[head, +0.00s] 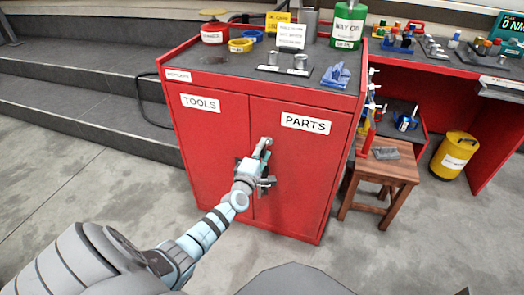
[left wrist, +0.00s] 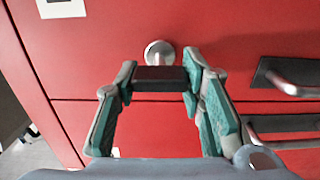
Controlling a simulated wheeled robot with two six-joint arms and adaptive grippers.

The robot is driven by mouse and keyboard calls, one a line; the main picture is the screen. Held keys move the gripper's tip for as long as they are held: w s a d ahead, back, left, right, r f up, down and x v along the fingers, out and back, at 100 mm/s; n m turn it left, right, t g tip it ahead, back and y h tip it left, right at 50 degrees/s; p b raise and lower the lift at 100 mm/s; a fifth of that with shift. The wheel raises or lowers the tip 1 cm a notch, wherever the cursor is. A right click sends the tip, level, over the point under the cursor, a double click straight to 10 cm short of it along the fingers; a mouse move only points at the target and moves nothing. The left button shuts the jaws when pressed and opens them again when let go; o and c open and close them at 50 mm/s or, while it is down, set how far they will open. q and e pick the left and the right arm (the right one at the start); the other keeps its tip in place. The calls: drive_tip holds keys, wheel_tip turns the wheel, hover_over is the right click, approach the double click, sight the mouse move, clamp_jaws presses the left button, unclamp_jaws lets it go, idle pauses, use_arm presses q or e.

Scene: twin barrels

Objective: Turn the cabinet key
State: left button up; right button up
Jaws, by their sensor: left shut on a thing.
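The red cabinet (head: 208,140) has two doors, labelled TOOLS on the left and PARTS on the right. A round silver lock (head: 267,140) sits high on the PARTS door near the seam. The lock also shows in the left wrist view (left wrist: 155,51), with the dark key head (left wrist: 160,78) standing out in front of it. My left gripper (head: 262,157) is shut on the key head, one fingertip on each side. The key's shaft is mostly hidden behind its head. My right gripper is not in view.
Dark door handles (head: 266,186) are just below my left gripper, close to it. Cans, a sign and parts stand on the cabinet top. A wooden stool (head: 390,172) and a yellow bin (head: 454,156) stand to the right. The floor at left is clear.

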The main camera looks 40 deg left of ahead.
use_arm(q)
drive_tip(key=o, duration=1.2)
drive_tip(key=shift+c, duration=0.2)
drive_tip(key=v, duration=1.2)
